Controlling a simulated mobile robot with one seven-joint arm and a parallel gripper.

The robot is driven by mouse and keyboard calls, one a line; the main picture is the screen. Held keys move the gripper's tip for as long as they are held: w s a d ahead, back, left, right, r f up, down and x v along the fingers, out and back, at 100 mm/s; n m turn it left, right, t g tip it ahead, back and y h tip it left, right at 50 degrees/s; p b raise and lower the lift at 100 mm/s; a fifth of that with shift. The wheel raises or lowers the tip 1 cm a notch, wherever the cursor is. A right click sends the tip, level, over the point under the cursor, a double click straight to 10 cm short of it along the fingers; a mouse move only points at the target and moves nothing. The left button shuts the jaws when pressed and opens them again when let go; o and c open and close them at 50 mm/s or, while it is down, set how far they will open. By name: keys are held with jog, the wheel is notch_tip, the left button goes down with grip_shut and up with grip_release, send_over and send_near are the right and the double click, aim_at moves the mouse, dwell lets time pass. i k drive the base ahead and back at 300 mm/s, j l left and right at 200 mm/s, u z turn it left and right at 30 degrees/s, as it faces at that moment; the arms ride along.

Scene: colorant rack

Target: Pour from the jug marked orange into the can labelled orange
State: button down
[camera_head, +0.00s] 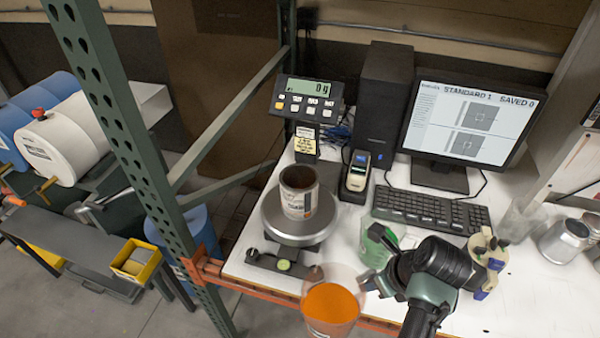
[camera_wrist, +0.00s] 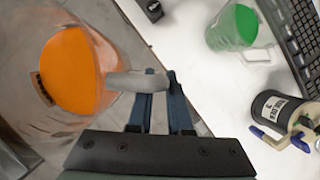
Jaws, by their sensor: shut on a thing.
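A clear jug (camera_head: 331,306) holding orange liquid is at the front edge of the bench, left of my arm. It looks roughly upright. My gripper (camera_head: 372,284) is shut on its handle; in the wrist view the handle (camera_wrist: 138,82) lies between the fingertips (camera_wrist: 158,84) and the jug (camera_wrist: 75,70) fills the left side. An open can (camera_head: 297,197) with a pale label stands upright on the round pan of a scale (camera_head: 300,232), behind and left of the jug. I cannot read the can's label. The scale display (camera_head: 308,87) reads 0 g.
A jug of green liquid (camera_head: 379,244) stands right of the scale. A can with clamps (camera_head: 484,262) is right of my arm. A keyboard (camera_head: 430,210), monitor (camera_head: 463,118) and handheld device (camera_head: 357,172) are behind. A green rack upright (camera_head: 120,120) rises at left.

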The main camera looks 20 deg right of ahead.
aim_at(299, 182)
jog(key=i+l, duration=0.5)
jog(key=i, duration=0.15)
jog(key=i+l, duration=0.45)
jog(key=i, duration=0.15)
jog(key=k+j, duration=0.1)
jog(key=k+u, duration=0.05)
